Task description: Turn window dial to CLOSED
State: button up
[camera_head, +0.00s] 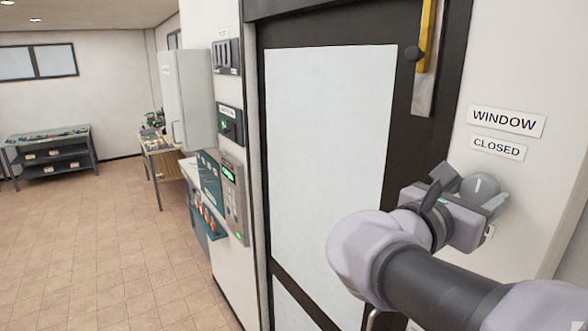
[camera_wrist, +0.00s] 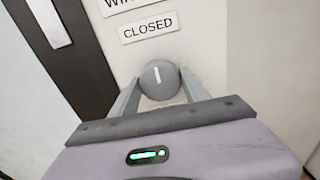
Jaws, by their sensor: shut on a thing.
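The window dial (camera_head: 481,188) is a round grey knob with a white line mark, on the white wall right of the dark-framed door. In the wrist view the dial (camera_wrist: 160,80) sits between my two fingers, and its white line points nearly straight up, toward the CLOSED label (camera_wrist: 148,28). The CLOSED label (camera_head: 497,148) and the WINDOW label (camera_head: 506,121) are on the wall above it. My gripper (camera_head: 478,190) is shut on the dial, with one finger on each side. The lower part of the dial is hidden by my gripper.
A dark-framed door (camera_head: 330,170) with a pale panel stands left of the dial. A keypad (camera_head: 233,198) and switches (camera_head: 227,56) are on the wall further left. A shelf unit (camera_head: 50,150) stands at the back. The tiled floor (camera_head: 100,250) at left is clear.

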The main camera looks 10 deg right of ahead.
dwell(0.3)
jog(key=o, duration=1.4)
jog(key=shift+a, duration=0.1)
